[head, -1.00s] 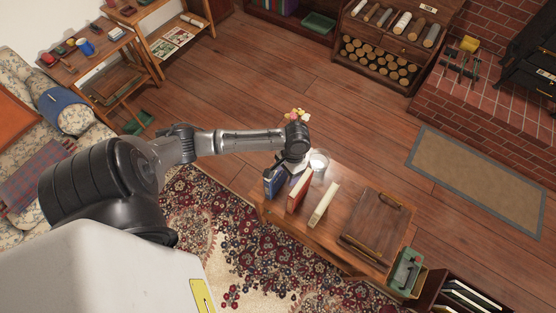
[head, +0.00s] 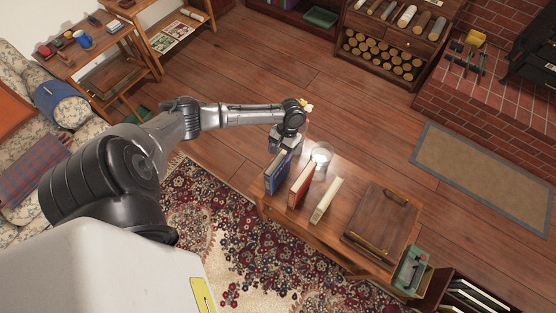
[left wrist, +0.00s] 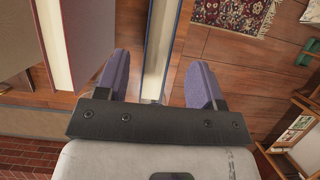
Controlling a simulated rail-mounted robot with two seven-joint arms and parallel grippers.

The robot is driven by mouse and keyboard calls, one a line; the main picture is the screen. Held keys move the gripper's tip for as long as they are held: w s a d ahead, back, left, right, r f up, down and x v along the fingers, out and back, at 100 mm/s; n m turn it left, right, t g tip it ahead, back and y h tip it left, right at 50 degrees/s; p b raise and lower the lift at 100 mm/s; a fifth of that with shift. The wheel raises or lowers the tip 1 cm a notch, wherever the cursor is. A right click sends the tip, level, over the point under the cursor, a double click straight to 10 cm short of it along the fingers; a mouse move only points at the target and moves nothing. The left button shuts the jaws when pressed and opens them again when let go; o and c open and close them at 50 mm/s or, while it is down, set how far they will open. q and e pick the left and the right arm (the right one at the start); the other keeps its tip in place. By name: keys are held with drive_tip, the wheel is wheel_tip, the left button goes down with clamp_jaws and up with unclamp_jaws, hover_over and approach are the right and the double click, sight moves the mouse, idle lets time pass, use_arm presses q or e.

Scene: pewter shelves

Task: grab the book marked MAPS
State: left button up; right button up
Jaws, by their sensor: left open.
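Three books stand upright on the wooden table (head: 268,207): a blue one (head: 277,174), a red one (head: 301,186) and a cream one (head: 326,201). I cannot read MAPS on any of them. My left gripper (head: 284,150) is at the far end of the blue book. In the left wrist view, its purple-grey fingers (left wrist: 159,80) are open, one on each side of the blue book's page edge (left wrist: 159,42), with gaps showing. The red book (left wrist: 98,35) is left of the fingers there. My right gripper is not in view.
A glowing glass (head: 320,157) stands close to the gripper, behind the red book. Small flowers (head: 307,105) show partly behind my wrist. A wooden case (head: 382,222) lies on the table's right part. The floor (head: 300,75) beyond is clear.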

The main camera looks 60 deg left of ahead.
sight(279, 158)
use_arm(q)
drive_tip(key=shift+x, duration=2.75)
drive_tip(key=shift+w, duration=0.25)
drive_tip(key=shift+f, duration=0.25)
drive_tip(key=shift+c, duration=0.3)
clamp_jaws()
